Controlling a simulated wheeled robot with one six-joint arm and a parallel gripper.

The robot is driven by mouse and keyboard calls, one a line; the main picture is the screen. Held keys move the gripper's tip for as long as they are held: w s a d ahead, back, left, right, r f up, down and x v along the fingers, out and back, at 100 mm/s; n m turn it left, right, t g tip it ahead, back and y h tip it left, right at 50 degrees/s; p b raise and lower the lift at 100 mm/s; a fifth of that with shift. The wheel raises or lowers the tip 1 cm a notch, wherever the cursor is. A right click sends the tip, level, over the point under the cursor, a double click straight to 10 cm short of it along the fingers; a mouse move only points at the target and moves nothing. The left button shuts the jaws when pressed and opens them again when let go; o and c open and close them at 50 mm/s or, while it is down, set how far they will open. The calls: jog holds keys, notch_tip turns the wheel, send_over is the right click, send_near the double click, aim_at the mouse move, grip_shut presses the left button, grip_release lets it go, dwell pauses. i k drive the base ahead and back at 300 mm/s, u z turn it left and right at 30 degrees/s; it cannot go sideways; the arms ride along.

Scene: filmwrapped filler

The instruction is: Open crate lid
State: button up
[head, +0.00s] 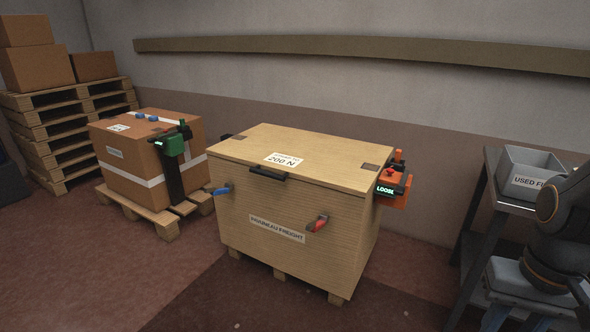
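The wooden crate (255,215) stands on a low pallet base in the middle of the head view. Its lid (320,153) lies flat and closed on top, with a black handle (268,173) at the front edge and a label with "200 N". A blue-handled fitting (222,190) is on the front left and a red-handled one (318,223) on the front right. An orange device (397,193) reading "LOOSE" is on the right side. A dark arm with orange rings, apparently mine, shows at the right edge, apart from the crate. I cannot make out my gripper.
A strapped cardboard box (130,160) with a green device (172,146) sits on a pallet at left. Stacked pallets (68,140) with boxes stand behind it. A metal table (478,225) with a grey bin (525,168) is at right. The floor in front is clear.

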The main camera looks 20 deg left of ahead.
aim_at(345, 165)
jog(key=u, duration=0.1)
jog(key=i, duration=0.55)
jog(key=u, duration=0.8)
jog(key=i, duration=0.75)
jog(key=u, duration=0.1)
